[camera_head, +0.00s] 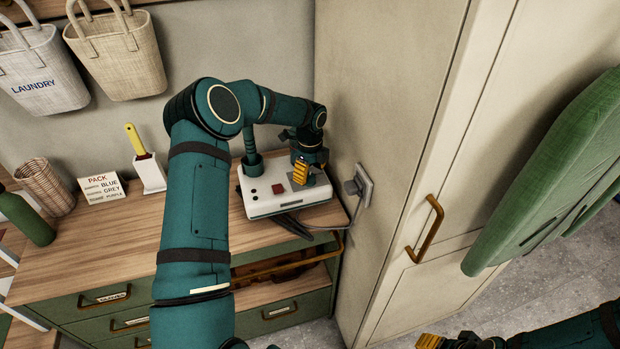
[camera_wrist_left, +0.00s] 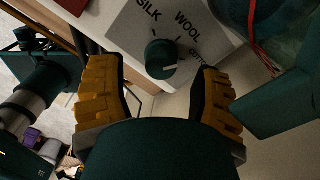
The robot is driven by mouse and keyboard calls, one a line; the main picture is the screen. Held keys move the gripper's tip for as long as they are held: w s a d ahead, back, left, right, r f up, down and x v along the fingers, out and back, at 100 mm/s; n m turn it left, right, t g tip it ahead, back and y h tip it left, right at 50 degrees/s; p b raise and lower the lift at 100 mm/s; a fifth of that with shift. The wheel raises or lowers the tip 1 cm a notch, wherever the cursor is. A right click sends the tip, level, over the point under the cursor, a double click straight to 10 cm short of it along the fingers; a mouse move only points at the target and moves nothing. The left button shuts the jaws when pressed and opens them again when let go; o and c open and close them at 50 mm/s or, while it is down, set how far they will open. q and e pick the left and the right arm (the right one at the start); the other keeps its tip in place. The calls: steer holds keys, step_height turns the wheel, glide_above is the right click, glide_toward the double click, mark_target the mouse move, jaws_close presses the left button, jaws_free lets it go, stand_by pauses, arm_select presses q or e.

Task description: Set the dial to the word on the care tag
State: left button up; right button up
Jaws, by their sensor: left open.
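A white appliance (camera_head: 262,205) stands on the wooden counter, with a red square on its top. In the left wrist view its panel (camera_wrist_left: 125,22) carries a dark green dial (camera_wrist_left: 157,54) with the words SILK, WOOL and a third, partly hidden word around it. The dial's white mark points to the right, roughly toward the third word. My left gripper (camera_wrist_left: 160,70) is open, its yellow fingers either side of the view with the dial between and beyond them. It is above the appliance in the head view (camera_head: 302,173). My right gripper (camera_head: 430,341) is at the bottom edge, mostly cut off. I see no care tag.
A card headed PACK (camera_head: 102,188), a white holder (camera_head: 149,174) with a yellow-handled tool and a wicker basket (camera_head: 45,188) stand on the counter. A tall cabinet (camera_head: 385,120) stands close at the right.

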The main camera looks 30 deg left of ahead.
arm_select(q)
steer(key=shift+f, duration=1.35)
jaws_close()
